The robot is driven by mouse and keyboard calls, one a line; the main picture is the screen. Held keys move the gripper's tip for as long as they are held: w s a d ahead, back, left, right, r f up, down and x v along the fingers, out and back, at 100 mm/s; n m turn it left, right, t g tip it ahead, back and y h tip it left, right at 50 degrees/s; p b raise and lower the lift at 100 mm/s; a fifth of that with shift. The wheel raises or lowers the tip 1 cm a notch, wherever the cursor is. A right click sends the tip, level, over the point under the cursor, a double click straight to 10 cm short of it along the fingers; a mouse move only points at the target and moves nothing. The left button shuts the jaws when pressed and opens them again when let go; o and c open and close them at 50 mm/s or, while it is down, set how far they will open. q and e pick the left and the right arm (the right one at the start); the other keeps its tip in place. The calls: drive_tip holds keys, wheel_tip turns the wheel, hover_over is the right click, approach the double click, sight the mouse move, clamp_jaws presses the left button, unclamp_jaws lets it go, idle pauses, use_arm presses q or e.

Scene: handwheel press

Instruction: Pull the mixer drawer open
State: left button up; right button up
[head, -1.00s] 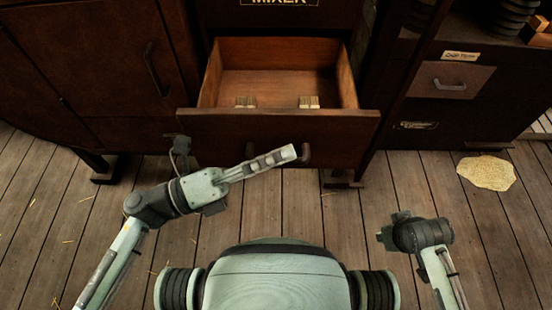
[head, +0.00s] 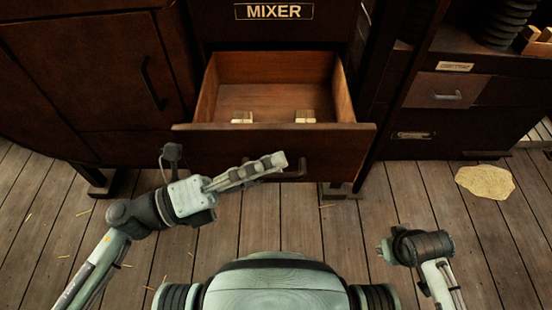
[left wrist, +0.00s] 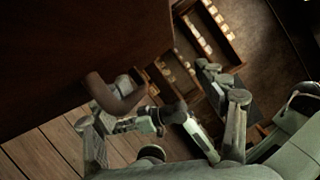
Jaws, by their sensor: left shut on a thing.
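The mixer drawer (head: 215,148) stands pulled out of the dark cabinet, below the MIXER label (head: 273,12). Its wooden inside shows two small pale blocks, (head: 242,117) and (head: 305,116). The dark drawer handle (head: 303,168) is on the drawer front, partly hidden by my left gripper (head: 275,165). That gripper is shut on the handle, reaching in from the left. In the left wrist view the curved handle (left wrist: 118,97) shows close to the fingers. My right arm is at the lower right of the head view, away from the drawer; its fingers do not show.
A cabinet door with a handle (head: 150,84) is left of the drawer. At right a smaller drawer (head: 442,90) is closed. A pale flat sheet (head: 485,182) lies on the plank floor (head: 340,245). The floor before the drawer is otherwise mostly clear.

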use_arm(q)
drive_tip(key=shift+a+r+b, duration=0.2)
drive_tip(key=shift+a+r, duration=0.1)
drive_tip(key=shift+a, duration=0.25)
drive_tip(key=shift+a+r+b, duration=0.2)
drive_tip(key=shift+a+r, duration=0.05)
drive_tip(key=shift+a, duration=0.25)
drive_tip(key=shift+c, duration=0.9)
drive_tip(key=shift+f+b+v, duration=0.2)
drive_tip(key=shift+b+v, duration=0.7)
drive_tip(key=shift+v, duration=1.55)
drive_tip(key=shift+s+a, duration=0.2)
drive_tip(key=shift+a, duration=0.15)
drive_tip(key=shift+c, duration=1.1)
drive_tip(key=shift+s+a, duration=0.2)
drive_tip(key=shift+c, duration=1.3)
drive_tip(key=shift+f, duration=0.1)
drive_tip(key=shift+d+f, duration=0.1)
drive_tip(key=shift+f, duration=0.1)
